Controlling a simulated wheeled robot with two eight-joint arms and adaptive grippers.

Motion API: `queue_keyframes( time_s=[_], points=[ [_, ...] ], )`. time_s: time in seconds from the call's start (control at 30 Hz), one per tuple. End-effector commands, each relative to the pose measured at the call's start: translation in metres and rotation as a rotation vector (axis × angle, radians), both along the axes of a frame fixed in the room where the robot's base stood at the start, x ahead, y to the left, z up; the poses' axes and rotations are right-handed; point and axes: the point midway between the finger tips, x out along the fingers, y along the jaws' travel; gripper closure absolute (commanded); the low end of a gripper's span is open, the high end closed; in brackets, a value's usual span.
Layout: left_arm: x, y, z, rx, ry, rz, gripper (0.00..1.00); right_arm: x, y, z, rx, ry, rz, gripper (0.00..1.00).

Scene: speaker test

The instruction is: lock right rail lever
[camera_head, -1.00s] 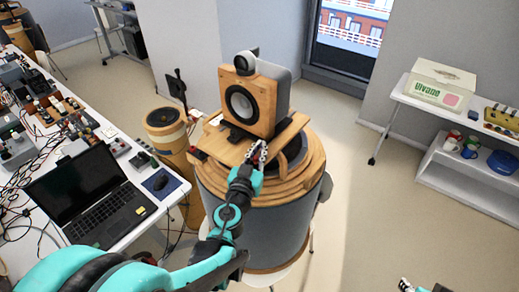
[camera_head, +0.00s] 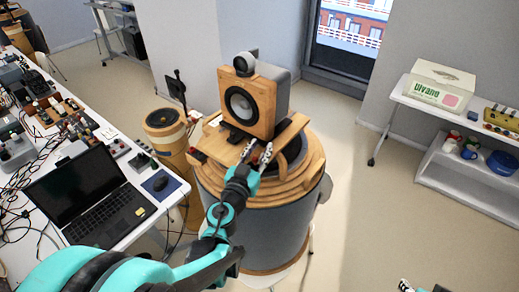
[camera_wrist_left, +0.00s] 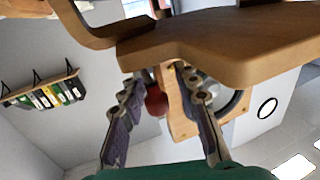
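A wooden speaker (camera_head: 243,104) with a dark round cone stands on a wooden board (camera_head: 287,131) on top of a round, layered wooden stand (camera_head: 285,190). My left gripper (camera_head: 257,152) is at the board's front right edge with its fingers spread. In the left wrist view the left gripper (camera_wrist_left: 163,112) is open, below the board's edge (camera_wrist_left: 215,42). A dark red knob (camera_wrist_left: 156,101) shows between the two fingers, partly hidden; contact cannot be told. Another small red part (camera_head: 197,154) is at the board's left end. A tip of my right gripper (camera_head: 405,286) shows at the bottom right.
A smaller wooden drum (camera_head: 165,122) stands left of the stand. A white shelf (camera_head: 425,107) with a box (camera_head: 437,88) is at right. The floor between stand and shelf is clear.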

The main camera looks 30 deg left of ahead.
Motion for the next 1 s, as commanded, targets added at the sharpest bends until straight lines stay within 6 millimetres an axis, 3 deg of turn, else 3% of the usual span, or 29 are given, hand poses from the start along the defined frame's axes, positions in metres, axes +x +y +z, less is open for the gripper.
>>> queue_keyframes(
  time_s=[0.37,1.0],
  points=[
    [0.000,0.000,0.012,0.000,0.000,0.000,0.69,0.000,0.000,0.000,0.000,0.000,0.000,0.60],
    [0.000,0.000,0.091,0.000,0.000,0.000,0.69,0.000,0.000,0.000,0.000,0.000,0.000,0.60]
  ],
)
